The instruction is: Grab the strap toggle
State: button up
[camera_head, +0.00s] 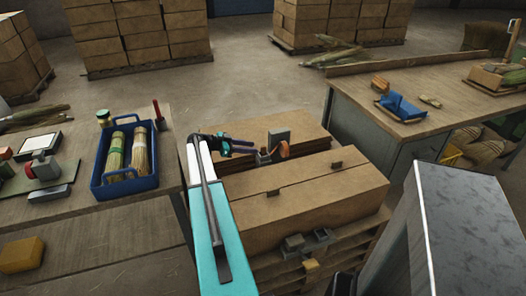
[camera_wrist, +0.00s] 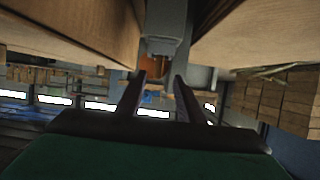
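An orange strap toggle (camera_head: 284,150) sits beside a grey buckle block (camera_head: 278,136) at the far side of the cartons on the pallet. My gripper (camera_head: 256,150) reaches in from the left, with its fingertips close to the toggle. In the wrist view my gripper (camera_wrist: 160,78) has its two dark fingers apart, with a gap between them. The orange toggle (camera_wrist: 154,58) shows just beyond the fingertips, below the grey block (camera_wrist: 163,28). I cannot tell whether the fingers touch it. A second, yellow-orange toggle (camera_head: 311,266) hangs under grey buckles (camera_head: 308,240) at the near side.
A blue crate (camera_head: 125,180) with brush bundles stands on the left table. A right table (camera_head: 440,110) holds a blue tool, and a grey metal cabinet (camera_head: 475,230) stands near right. Open floor lies behind.

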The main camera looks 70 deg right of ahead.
aim_at(260, 155)
jog(key=shift+s+d, duration=0.1)
jog(key=shift+s, duration=0.05)
jog(key=shift+p+x, duration=0.95)
jog(key=shift+x, duration=1.6)
jog(key=shift+s, duration=0.1)
grip_shut()
